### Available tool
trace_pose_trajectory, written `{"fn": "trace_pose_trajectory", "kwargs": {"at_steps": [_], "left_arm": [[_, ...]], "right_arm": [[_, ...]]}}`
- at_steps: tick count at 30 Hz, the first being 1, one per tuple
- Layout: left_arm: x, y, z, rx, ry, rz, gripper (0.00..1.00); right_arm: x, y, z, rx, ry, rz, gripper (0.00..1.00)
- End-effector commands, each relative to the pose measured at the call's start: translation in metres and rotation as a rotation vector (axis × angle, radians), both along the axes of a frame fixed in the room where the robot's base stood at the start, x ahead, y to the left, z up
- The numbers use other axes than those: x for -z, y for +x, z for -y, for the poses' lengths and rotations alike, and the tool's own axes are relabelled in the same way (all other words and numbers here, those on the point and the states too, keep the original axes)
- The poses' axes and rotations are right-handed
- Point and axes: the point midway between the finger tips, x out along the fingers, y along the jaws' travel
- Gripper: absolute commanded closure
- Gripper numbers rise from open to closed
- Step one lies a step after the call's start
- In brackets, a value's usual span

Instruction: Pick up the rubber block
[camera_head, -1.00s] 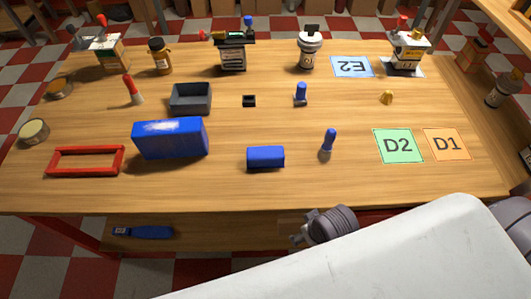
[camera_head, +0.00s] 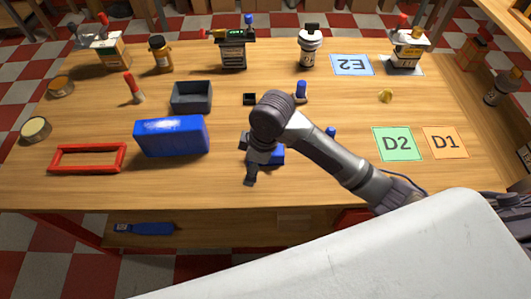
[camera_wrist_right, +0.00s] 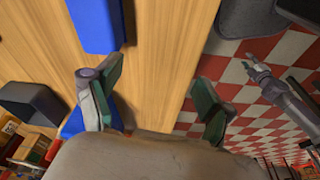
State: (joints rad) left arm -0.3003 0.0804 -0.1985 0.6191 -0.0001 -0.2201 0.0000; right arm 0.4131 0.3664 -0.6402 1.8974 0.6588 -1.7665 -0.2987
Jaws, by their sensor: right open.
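A small blue block (camera_head: 279,157), which I take to be the rubber block, lies near the table's front edge, partly hidden by my right gripper. In the right wrist view a blue block (camera_wrist_right: 97,25), apparently the same one, is at the top, cut off by the frame. My right gripper (camera_head: 250,163) is over the block's left part in the head view. Its fingers (camera_wrist_right: 158,82) are apart with nothing between them in the wrist view. A grey arm (camera_wrist_right: 283,92), apparently my left, shows at right there; its finger state is unclear.
A large blue box (camera_head: 172,137) and red frame (camera_head: 88,159) are left of the gripper. A grey tray (camera_head: 191,97) stands behind. A blue-topped peg (camera_head: 331,132) is partly hidden by my arm. Green D2 (camera_head: 398,144) and orange D1 (camera_head: 446,143) mats lie right.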

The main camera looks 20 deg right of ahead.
Motion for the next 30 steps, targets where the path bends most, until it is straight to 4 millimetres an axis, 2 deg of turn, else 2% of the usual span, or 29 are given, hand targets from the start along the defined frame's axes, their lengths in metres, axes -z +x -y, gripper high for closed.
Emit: {"fn": "trace_pose_trajectory", "kwargs": {"at_steps": [1,3,7,11,14,24,30], "left_arm": [[-0.001,0.0,0.0,0.0,0.0,-0.001,0.6],[-0.001,0.0,0.0,0.0,0.0,-0.001,0.6],[-0.001,0.0,0.0,0.0,0.0,-0.001,0.6],[-0.001,0.0,0.0,0.0,0.0,-0.001,0.6],[-0.002,0.0,0.0,0.0,0.0,-0.001,0.6],[-0.007,0.0,0.0,0.001,0.0,0.0,0.6],[-0.009,0.0,0.001,0.002,-0.001,0.001,0.6]], "right_arm": [[-0.016,0.02,0.009,-0.055,-0.05,0.002,0.19],[-0.032,0.035,0.02,-0.119,-0.103,-0.017,0.19],[-0.058,0.055,0.039,-0.185,-0.173,-0.049,0.19],[-0.071,0.064,0.05,-0.213,-0.208,-0.069,0.19],[-0.065,0.065,0.053,-0.219,-0.213,-0.077,0.19],[-0.003,0.066,0.053,-0.218,-0.212,-0.075,0.19],[0.012,0.067,0.053,-0.219,-0.211,-0.072,0.19]]}}
